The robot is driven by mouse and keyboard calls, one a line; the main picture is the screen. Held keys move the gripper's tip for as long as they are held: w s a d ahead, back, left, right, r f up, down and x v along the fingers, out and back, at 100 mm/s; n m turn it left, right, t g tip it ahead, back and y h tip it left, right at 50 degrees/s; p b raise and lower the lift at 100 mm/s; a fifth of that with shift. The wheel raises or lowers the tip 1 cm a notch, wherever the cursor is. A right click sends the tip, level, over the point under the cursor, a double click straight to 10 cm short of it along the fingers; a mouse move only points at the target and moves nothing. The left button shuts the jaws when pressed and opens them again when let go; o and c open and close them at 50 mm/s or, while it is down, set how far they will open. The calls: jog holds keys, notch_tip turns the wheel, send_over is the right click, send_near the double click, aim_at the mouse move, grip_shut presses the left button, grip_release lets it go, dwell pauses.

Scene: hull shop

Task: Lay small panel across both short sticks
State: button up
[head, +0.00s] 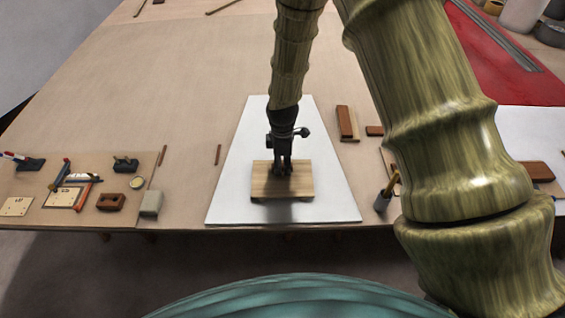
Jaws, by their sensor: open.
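The small panel (264,187) is a light brown wooden board on the white sheet in the middle of the head view. My gripper (283,171) points down over its middle and far part, with its jaws open. I cannot tell whether the fingers touch the panel. A dark shadow lies under and in front of the panel's near edge; what it rests on is hidden. Two short thin reddish-brown sticks lie on the table to the left, one left of the white sheet (218,154) and one farther left (163,155). I cannot tell whether these are the task's short sticks.
The white sheet (240,212) is otherwise bare. On the left are a red-brown block (111,202), a grey block (151,204) and small tools. Brown blocks (345,121) lie to the right, with a brush (386,194) near the front edge. My arm hides part of the right side.

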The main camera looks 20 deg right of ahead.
aim_at(282, 165)
notch_tip(282, 165, up, 12)
jog(key=b, duration=0.3)
jog(key=shift+r, duration=0.2)
dwell(0.5)
dwell(0.4)
